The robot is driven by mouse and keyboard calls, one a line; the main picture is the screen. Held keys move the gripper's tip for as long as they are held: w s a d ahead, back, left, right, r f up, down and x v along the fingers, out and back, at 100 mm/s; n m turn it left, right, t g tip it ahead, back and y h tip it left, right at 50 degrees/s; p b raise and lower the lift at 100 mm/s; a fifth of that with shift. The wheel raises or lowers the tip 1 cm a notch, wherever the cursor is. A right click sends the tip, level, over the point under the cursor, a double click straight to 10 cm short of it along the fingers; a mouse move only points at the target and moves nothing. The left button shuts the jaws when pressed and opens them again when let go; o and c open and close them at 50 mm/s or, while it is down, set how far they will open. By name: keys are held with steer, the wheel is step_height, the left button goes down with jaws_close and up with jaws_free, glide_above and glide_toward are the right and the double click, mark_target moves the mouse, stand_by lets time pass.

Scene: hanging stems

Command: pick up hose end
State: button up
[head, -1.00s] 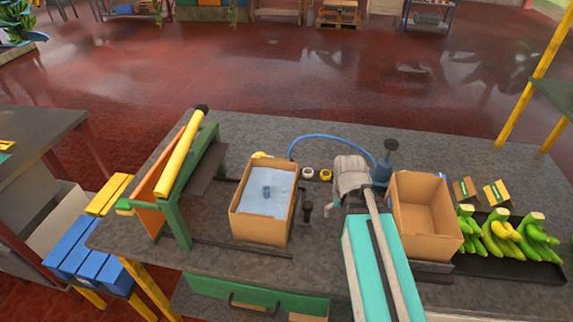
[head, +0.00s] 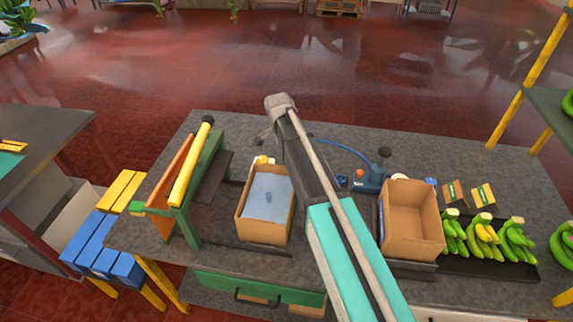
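The blue hose (head: 345,148) runs from a blue pump-like device (head: 370,178) with a dark knob and curves left over the grey bench. Its far left part passes behind my arm, so the hose end is hidden. My gripper (head: 266,136) shows only as a small dark shape at the left of my arm's tip, above the back of the bench. It is too small and covered to tell whether it is open or shut. No held object can be made out.
A cardboard box with a pale blue liner (head: 247,228) stands left of my arm, and an empty cardboard box (head: 411,205) stands right. A green frame with a yellow roller (head: 190,165) is further left.

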steer(key=shift+w+a+r, duration=0.15)
steer(key=shift+w+a, duration=0.2)
steer(key=shift+a, duration=0.05)
steer(key=f+b, duration=0.5)
steer(key=d+f+b, duration=0.1)
steer(key=f+b, duration=0.2)
steer(key=shift+w, duration=0.3)
steer(key=shift+d+f, duration=0.1)
steer(key=shift+f, duration=0.2)
steer(key=shift+b, duration=0.3)
steer(key=shift+w+d+f+b, duration=0.1)
steer(key=shift+d+f+b, duration=0.05)
steer(key=shift+f+b, duration=0.7)
steer(key=shift+w+d+f+b, duration=0.15)
steer(key=shift+f+b, duration=0.65)
steer(key=shift+w+d+f+b, duration=0.1)
steer(key=shift+d+f+b, duration=0.05)
steer(key=shift+f+b, duration=0.7)
steer(key=c, duration=1.3)
